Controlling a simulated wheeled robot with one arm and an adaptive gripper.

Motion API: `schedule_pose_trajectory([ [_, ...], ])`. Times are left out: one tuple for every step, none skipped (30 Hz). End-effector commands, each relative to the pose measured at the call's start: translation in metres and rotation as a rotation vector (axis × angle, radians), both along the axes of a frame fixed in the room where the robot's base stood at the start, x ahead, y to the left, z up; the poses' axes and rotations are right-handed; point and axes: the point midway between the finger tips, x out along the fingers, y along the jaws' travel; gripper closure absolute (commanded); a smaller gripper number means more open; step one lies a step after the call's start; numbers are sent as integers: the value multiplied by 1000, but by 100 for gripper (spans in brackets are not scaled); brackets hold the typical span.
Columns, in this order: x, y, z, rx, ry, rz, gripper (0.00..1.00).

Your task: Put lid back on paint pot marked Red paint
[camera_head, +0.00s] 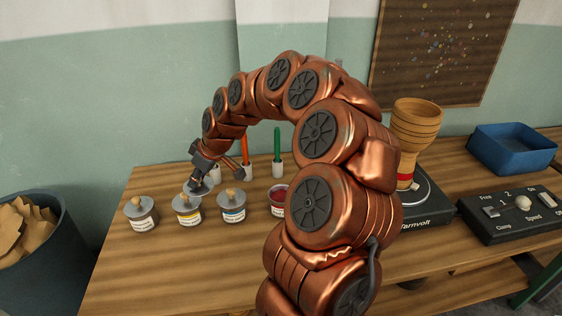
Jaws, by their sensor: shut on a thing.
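The open paint pot (278,207) shows dark red paint inside and has no lid on it. It stands at the right end of a row of small pots, close to my arm, and its label is too small to read. My gripper (197,181) is at the left, above and behind the yellow-marked pot (188,214). It is shut on a grey lid (197,189), which is small and partly hidden by the fingers and the yellow-marked pot's knob.
Lidded pots with brown (142,218) and blue (232,211) marks stand in the row. Behind are white cups with an orange brush (244,147) and a green brush (277,145). A goblet drum (414,125) stands right of my arm. A bin (40,250) is left.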

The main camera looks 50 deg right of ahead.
Motion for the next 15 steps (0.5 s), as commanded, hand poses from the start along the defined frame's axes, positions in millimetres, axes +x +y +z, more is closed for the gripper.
schedule_pose_trajectory([
  [-5,-14,3,6,3,28,100],
  [-8,-22,3,6,4,52,100],
  [-12,-32,4,5,3,84,100],
  [-16,-40,5,5,3,107,100],
  [-19,-48,6,4,2,132,100],
  [-24,-59,7,3,0,165,100],
  [-29,-66,7,5,2,191,100],
  [-34,-73,8,4,2,218,100],
  [-40,-85,9,2,1,251,100],
  [-46,-93,9,2,3,277,100],
  [-51,-101,9,2,3,303,100],
  [-59,-110,8,3,4,339,100],
  [-66,-118,9,4,5,365,100],
  [-71,-127,10,0,2,388,100],
  [-80,-136,11,1,4,422,100],
])
